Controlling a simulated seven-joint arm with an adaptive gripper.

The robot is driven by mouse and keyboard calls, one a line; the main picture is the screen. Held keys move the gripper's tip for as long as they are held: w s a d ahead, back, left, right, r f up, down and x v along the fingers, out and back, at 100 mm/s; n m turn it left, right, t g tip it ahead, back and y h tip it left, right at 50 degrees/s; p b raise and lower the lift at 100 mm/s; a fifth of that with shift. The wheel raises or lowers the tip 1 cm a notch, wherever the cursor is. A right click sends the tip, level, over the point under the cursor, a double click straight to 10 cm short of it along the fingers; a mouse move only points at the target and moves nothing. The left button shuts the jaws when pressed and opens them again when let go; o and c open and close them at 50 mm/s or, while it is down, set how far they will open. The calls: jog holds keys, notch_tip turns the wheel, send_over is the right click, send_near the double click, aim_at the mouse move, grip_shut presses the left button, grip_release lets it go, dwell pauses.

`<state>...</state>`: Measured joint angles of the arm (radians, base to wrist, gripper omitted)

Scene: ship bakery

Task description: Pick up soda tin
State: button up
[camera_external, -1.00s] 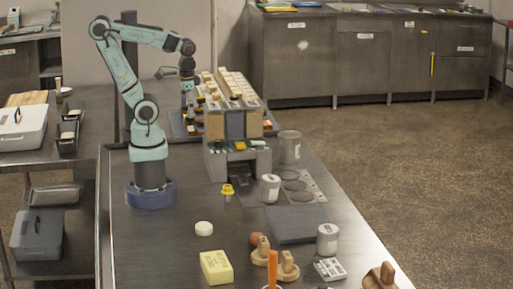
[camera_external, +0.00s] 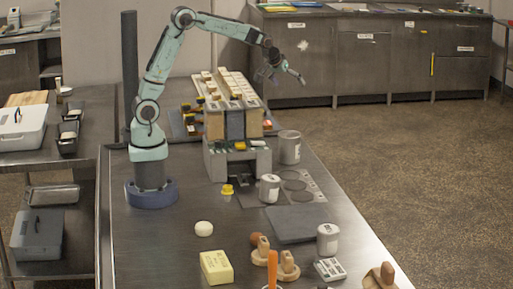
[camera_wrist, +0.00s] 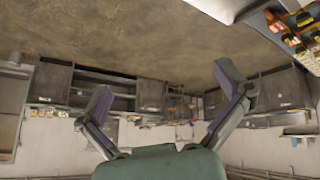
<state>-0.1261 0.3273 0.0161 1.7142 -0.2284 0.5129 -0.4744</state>
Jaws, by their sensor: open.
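Three grey cylindrical tins stand on the metal table: a larger one (camera_external: 289,147) beside the rack, a smaller one (camera_external: 269,188) nearer, and another (camera_external: 327,239) at the right front. Their labels are too small to read, so I cannot tell which is the soda tin. My gripper (camera_external: 292,76) is raised high above the far right side of the table, beyond the rack and well away from all three tins. In the wrist view my gripper (camera_wrist: 163,90) is open with nothing between its fingers; no tin is clearly visible there.
A rack (camera_external: 235,122) of pale blocks stands beside the larger tin. A dark slab (camera_external: 296,224), yellow block (camera_external: 216,267), white disc (camera_external: 204,229), wooden stamps (camera_external: 288,266) and an orange handle (camera_external: 272,268) lie nearer. The table's left front is clear.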

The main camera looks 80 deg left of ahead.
jog(key=g, duration=0.2)
send_over(288, 135)
jog(key=d, duration=0.2)
notch_tip(288, 135, down, 10)
jog(key=r, duration=0.1)
jog(key=shift+n+g, duration=0.4)
jog(key=shift+g, duration=0.3)
jog(key=f, duration=0.4)
jog(key=s+a+f, duration=0.1)
jog(key=f, duration=0.2)
jog(key=shift+a+f, duration=0.1)
jog(key=x, duration=0.6)
jog(key=shift+w, duration=0.1)
jog(key=c, duration=1)
